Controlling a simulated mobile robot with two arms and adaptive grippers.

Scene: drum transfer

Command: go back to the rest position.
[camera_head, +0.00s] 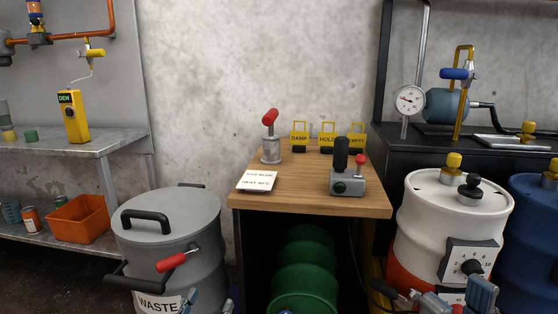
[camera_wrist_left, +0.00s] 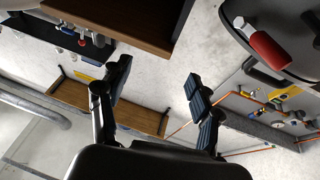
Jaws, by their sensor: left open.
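My left gripper (camera_head: 208,304) is at the bottom edge of the head view, in front of the grey waste drum (camera_head: 170,222). Its fingers are apart and nothing is between them; this also shows in the left wrist view (camera_wrist_left: 160,88). The drum has a lid with a black handle and a red-gripped lever (camera_head: 172,262). My right gripper (camera_head: 458,298) is at the bottom right, in front of the white drum (camera_head: 415,225) with its dial. Its fingertips look apart, and I see nothing held. The bottom edge cuts off part of both grippers.
A wooden-topped bench (camera_head: 300,195) stands in the middle, carrying a red-knobbed device, a lever box (camera_head: 348,182) and yellow tags. Green cylinders (camera_head: 305,270) sit below it. A blue drum (camera_head: 535,220) is at the far right. Grey shelves (camera_head: 70,150) with an orange bin (camera_head: 78,220) stand left.

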